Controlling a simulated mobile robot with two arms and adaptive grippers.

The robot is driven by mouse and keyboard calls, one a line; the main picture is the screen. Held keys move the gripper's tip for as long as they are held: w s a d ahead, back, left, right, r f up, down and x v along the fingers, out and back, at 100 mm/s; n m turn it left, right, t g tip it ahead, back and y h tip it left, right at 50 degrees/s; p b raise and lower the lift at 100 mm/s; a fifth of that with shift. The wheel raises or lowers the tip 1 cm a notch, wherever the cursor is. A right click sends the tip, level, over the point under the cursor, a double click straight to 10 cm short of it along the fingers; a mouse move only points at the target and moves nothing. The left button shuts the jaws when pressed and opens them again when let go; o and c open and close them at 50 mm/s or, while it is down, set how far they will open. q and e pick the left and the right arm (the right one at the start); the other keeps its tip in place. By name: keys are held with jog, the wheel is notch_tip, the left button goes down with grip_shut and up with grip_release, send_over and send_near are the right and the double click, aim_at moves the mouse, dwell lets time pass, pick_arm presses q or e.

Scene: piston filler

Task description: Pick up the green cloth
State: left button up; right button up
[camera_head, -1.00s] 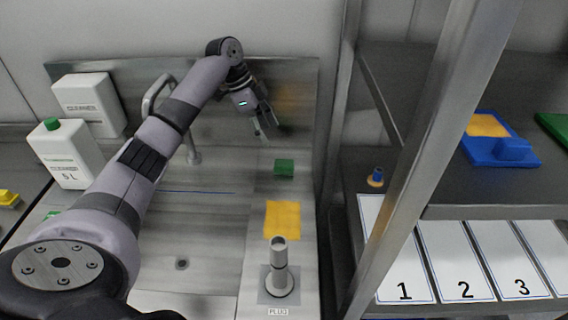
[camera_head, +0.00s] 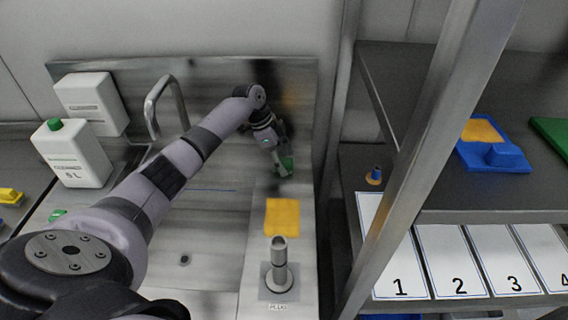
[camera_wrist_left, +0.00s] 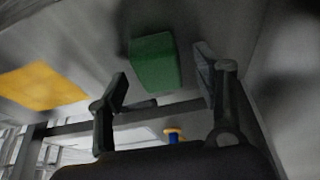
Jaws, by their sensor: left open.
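The green cloth (camera_head: 287,163) is a small folded block on the steel counter, behind the yellow cloth. It also shows in the left wrist view (camera_wrist_left: 153,62), beyond and between my fingertips. My left gripper (camera_head: 284,170) is open and points down at the green cloth, partly covering it in the head view. In the left wrist view the open fingers (camera_wrist_left: 160,85) stand on either side of the cloth's near end. I cannot tell whether they touch it. My right gripper does not show.
A yellow cloth (camera_head: 282,217) lies in front of the green one, with an upright metal tube (camera_head: 279,262) nearer still. A tap (camera_head: 165,105) stands left at the sink. A shelf post (camera_head: 420,140) rises on the right.

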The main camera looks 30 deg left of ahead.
aim_at(283, 161)
pick_arm(q)
jog(key=shift+c, duration=0.3)
jog(key=c, duration=1.1)
jog(key=shift+r, duration=0.1)
notch_tip(283, 161, up, 20)
jog(key=shift+f+b, duration=0.1)
jog(key=shift+b, duration=0.95)
